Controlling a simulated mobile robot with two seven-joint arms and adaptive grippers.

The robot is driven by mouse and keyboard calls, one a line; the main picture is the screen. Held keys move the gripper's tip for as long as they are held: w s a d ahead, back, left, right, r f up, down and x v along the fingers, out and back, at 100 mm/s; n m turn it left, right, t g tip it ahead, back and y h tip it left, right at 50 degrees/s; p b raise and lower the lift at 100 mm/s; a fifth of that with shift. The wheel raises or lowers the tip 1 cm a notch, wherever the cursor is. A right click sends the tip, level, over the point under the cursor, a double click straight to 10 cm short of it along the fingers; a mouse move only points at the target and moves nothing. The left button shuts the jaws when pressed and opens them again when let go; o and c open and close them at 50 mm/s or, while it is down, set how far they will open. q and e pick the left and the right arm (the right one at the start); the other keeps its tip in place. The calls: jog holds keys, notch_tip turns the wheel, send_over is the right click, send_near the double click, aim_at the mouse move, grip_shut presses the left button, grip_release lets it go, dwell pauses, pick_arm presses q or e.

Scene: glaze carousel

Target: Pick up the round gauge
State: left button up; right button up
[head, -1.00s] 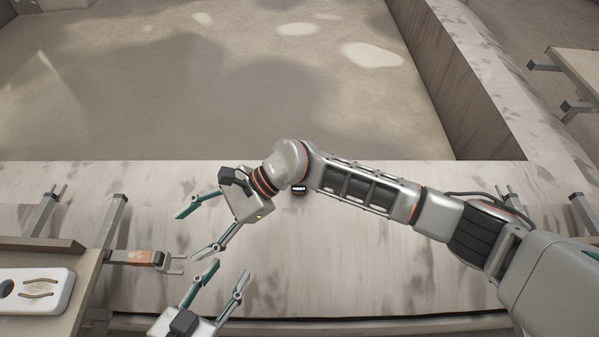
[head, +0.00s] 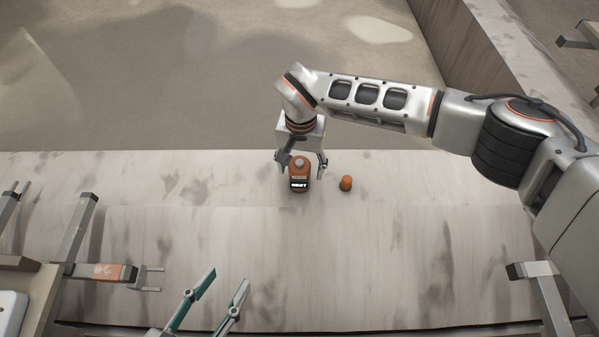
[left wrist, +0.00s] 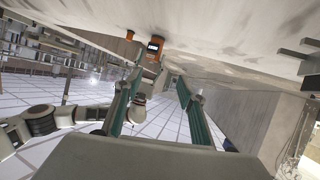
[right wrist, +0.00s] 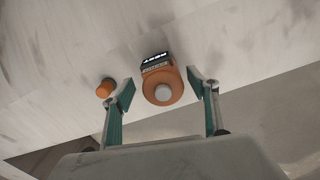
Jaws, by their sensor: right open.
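The round gauge (head: 299,179) is a squat orange body with a pale knob and a small lit display, on the pale stained ledge. In the right wrist view the gauge (right wrist: 160,92) lies between the two teal fingertips, with a visible gap on each side. My right gripper (head: 303,164) is open, its fingers either side of the gauge. My left gripper (head: 227,279) is open and empty near the bottom of the head view.
A small orange cylinder (head: 346,183) stands on the ledge just right of the gauge. A metal bracket with an orange label (head: 110,271) juts in from the left. Another bracket (head: 536,270) is at lower right. The ledge between them is largely clear.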

notch_tip(320, 180, down, 4)
jog(key=shift+a+f+b, duration=0.15)
jog(key=shift+f+b, duration=0.1)
jog(key=shift+b, duration=0.55)
jog(key=shift+f, duration=0.3)
jog(key=shift+w, duration=0.1)
pick_arm(q)
jog(key=d, duration=0.1)
jog(key=d+n, duration=0.1)
jog(key=s+d+f+n, duration=0.1)
jog(key=shift+h, duration=0.3)
pick_arm(e)
jog(key=shift+w+r, duration=0.1)
jog(key=shift+r, duration=0.05)
pick_arm(q)
jog(key=shift+a, duration=0.1)
pick_arm(e)
jog(key=c, duration=1.1)
